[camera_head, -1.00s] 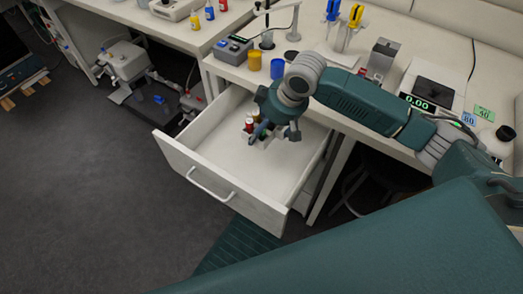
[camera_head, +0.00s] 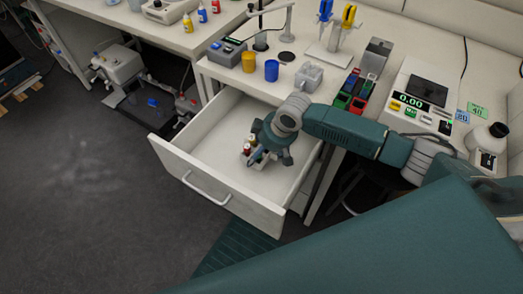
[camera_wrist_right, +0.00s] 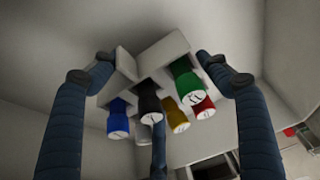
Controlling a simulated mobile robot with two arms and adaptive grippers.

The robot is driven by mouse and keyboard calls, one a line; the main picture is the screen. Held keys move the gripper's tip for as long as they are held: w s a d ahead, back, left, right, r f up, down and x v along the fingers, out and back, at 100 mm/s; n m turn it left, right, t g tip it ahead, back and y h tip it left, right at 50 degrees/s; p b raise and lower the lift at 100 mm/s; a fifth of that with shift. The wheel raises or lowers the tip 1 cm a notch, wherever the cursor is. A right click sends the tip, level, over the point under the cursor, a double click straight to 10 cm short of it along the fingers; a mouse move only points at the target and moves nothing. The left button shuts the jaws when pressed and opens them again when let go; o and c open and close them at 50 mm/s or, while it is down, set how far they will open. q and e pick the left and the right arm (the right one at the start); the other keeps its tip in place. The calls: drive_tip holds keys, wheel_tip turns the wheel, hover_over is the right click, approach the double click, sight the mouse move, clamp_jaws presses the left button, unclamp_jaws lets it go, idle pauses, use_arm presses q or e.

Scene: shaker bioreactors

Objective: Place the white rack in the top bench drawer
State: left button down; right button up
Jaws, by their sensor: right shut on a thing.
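The white rack (camera_head: 247,154) is small and holds several vials with coloured caps. In the right wrist view the rack (camera_wrist_right: 165,52) shows blue, black, yellow, green and red caps. My right gripper (camera_head: 262,155) is shut on the rack, with a finger on either side of it in the wrist view. The top bench drawer (camera_head: 250,207) is pulled out, and the rack is inside its outline, near the middle. I cannot tell whether the rack touches the drawer floor. The gripper and wrist hide part of the rack in the head view. My left gripper is not in view.
On the bench (camera_head: 325,102) above stand a yellow cup (camera_head: 249,62), a blue cup (camera_head: 271,70), a clear holder (camera_head: 309,76), red and green holders (camera_head: 351,96) and a balance (camera_head: 412,95). The drawer floor around the rack looks clear.

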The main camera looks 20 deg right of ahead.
drive_tip(key=shift+f, duration=0.45)
drive_tip(key=shift+f, duration=0.1)
drive_tip(key=o, duration=1.4)
